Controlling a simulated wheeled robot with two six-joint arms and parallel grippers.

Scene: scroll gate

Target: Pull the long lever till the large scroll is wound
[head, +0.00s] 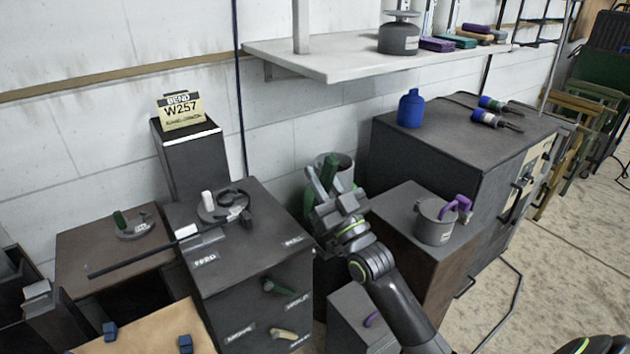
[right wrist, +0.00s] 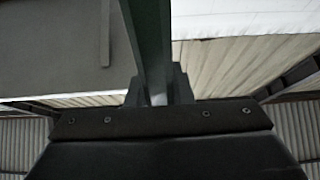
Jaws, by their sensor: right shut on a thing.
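My right gripper (head: 327,193) is in the middle of the head view, shut on a dark green bar-like handle (head: 329,168). In the right wrist view, the green bar (right wrist: 150,42) passes up between the closed fingers (right wrist: 158,92). What the bar joins to lower down is hidden behind my gripper. A long thin dark rod (head: 135,262) with a pale section reaches left from the dark cabinet. A round grey fitting with a curved dark part (head: 236,200) and a white knob sits on that cabinet. I cannot tell which thing is the large scroll. My left gripper is not in view.
A grey bin (head: 345,162) stands behind my gripper. A pot with a purple handle (head: 434,224) stands on the brown cabinet at right. A blue bottle (head: 411,108) is on the dark cabinet behind. A white shelf (head: 340,62) overhangs. Open floor (head: 560,265) lies at right.

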